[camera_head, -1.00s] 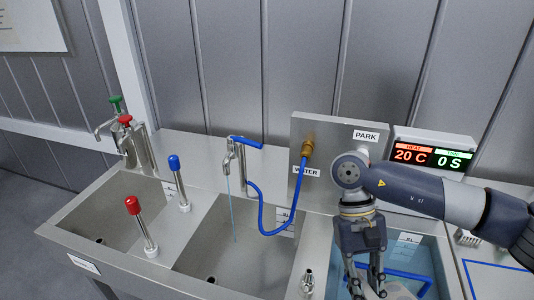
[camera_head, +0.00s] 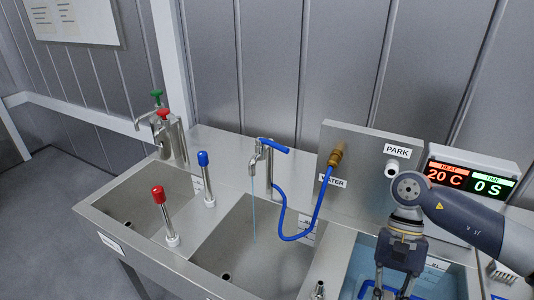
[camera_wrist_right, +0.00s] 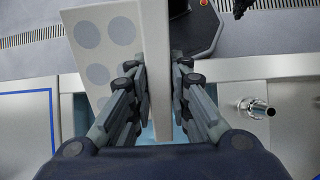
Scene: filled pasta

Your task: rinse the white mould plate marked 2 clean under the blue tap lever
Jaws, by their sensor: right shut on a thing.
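My right gripper (camera_head: 393,290) hangs over the right basin in the head view. In the right wrist view the gripper (camera_wrist_right: 156,72) is shut on a white mould plate (camera_wrist_right: 105,52) with grey round hollows. The plate stands edge-on between the fingers. Its mark cannot be read, and I cannot make it out in the head view. The blue tap lever (camera_head: 272,146) sits on the tap over the middle basin, left of the gripper. A thin stream of water (camera_head: 253,205) falls from the spout. My left gripper is not in view.
The middle basin (camera_head: 235,235) is open and empty apart from the stream. A blue hose (camera_head: 290,236) loops along its back right. Red-capped (camera_head: 164,215) and blue-capped (camera_head: 206,180) posts stand left of it. The right basin (camera_head: 362,262) holds bluish water and a blue frame.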

